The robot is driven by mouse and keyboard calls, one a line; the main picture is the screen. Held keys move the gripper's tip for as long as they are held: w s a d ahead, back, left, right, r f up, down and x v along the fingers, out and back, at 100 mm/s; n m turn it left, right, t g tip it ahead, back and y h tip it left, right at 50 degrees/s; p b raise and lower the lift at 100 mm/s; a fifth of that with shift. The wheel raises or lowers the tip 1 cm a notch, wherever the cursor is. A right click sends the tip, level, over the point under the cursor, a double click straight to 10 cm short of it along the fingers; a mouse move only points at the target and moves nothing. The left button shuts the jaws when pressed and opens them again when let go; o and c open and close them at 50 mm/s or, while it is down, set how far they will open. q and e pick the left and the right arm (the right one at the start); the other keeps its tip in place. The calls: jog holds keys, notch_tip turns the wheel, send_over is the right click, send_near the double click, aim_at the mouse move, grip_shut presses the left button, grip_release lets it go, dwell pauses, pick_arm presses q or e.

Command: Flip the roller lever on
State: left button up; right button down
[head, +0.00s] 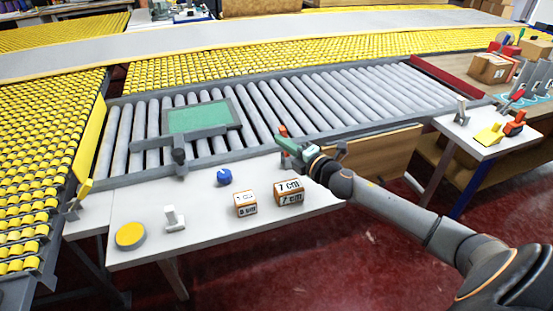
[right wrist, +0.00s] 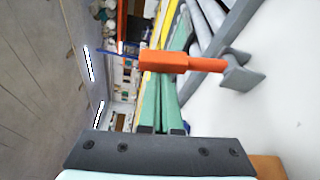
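The roller lever, with an orange-red handle (head: 282,131), stands at the front edge of the grey roller conveyor in the head view. In the right wrist view its orange handle (right wrist: 180,62) lies across the picture, joined to a grey base (right wrist: 241,72). My right gripper (head: 286,143) has green fingers, right by the lever in the head view. In the right wrist view the fingers (right wrist: 161,90) lie close together, with nothing seen held between them. Their tips are close to the handle; I cannot tell if they touch it. My left gripper is out of view.
A green-faced panel (head: 198,117) stands at the conveyor. On the white table are a blue knob (head: 224,177), a yellow round button (head: 130,236), a white switch (head: 174,218) and two marked boxes (head: 289,192), (head: 246,204). A side table (head: 482,146) stands at right.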

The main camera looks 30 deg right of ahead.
pick_arm(q)
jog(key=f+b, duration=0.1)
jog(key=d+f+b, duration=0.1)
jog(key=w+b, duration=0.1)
jog(key=b, duration=0.1)
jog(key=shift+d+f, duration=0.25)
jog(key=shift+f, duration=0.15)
pick_arm(e)
jog(key=s+d+m+t, duration=0.1)
jog(key=d+m+t, duration=0.2)
jog(key=d+m, duration=0.3)
jog(key=m, duration=0.3)
jog(key=shift+s+d+f+m+h, duration=0.2)
jog(key=shift+f+m+h, duration=0.1)
jog(key=shift+h, duration=0.1)
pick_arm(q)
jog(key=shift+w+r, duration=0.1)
pick_arm(e)
jog(key=shift+s+f, duration=0.1)
jog(key=shift+f, duration=0.05)
